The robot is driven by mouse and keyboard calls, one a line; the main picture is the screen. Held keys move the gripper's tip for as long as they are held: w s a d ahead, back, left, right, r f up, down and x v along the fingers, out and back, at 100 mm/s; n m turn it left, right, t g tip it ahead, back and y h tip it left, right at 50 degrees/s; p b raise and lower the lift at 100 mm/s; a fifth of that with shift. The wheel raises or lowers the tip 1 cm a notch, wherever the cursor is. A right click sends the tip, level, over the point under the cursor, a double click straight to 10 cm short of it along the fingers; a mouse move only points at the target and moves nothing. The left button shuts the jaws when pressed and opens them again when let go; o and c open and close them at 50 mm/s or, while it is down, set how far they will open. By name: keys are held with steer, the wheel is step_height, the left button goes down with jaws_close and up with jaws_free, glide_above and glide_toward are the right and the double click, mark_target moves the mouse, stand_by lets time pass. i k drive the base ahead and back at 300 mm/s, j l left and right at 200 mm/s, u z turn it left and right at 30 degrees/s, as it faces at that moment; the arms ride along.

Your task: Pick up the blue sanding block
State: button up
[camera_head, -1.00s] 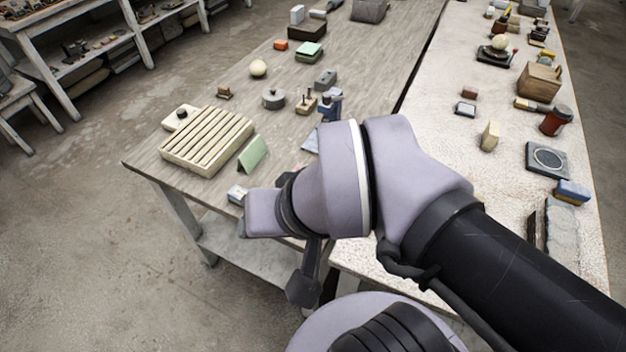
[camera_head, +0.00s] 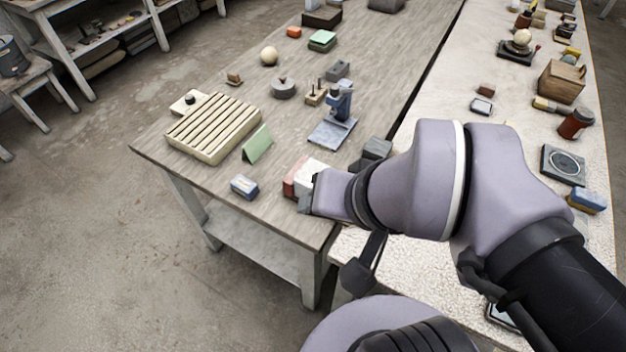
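Two small blue blocks show, and I cannot tell for sure which is the sanding block. Another blue block (camera_head: 244,188) with a pale patch on top lies at the front edge of the wooden table, left of my arm. The end of my arm, with my gripper (camera_head: 308,203), is over the wooden table's front right corner, apart from both blocks. My wrist mostly hides the fingers, and their opening cannot be made out.
A red-and-white block (camera_head: 308,174) is right by my arm's end. A slatted cream rack (camera_head: 213,128), a green folded card (camera_head: 257,144) and a blue-grey stand (camera_head: 334,130) are on the wooden table. A dark square plate (camera_head: 563,165) and a red-brown jar (camera_head: 576,123) stand on the white table.

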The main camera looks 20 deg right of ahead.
mark_target(241, 185)
steer(key=i+j+z, duration=0.1)
steer(key=j, duration=0.2)
steer(key=i+j, duration=0.15)
steer(key=j, duration=0.15)
steer(key=i+j+z, duration=0.15)
steer(key=j, duration=0.2)
steer(key=i+j, duration=0.1)
steer(key=j, duration=0.2)
steer(key=z, duration=0.05)
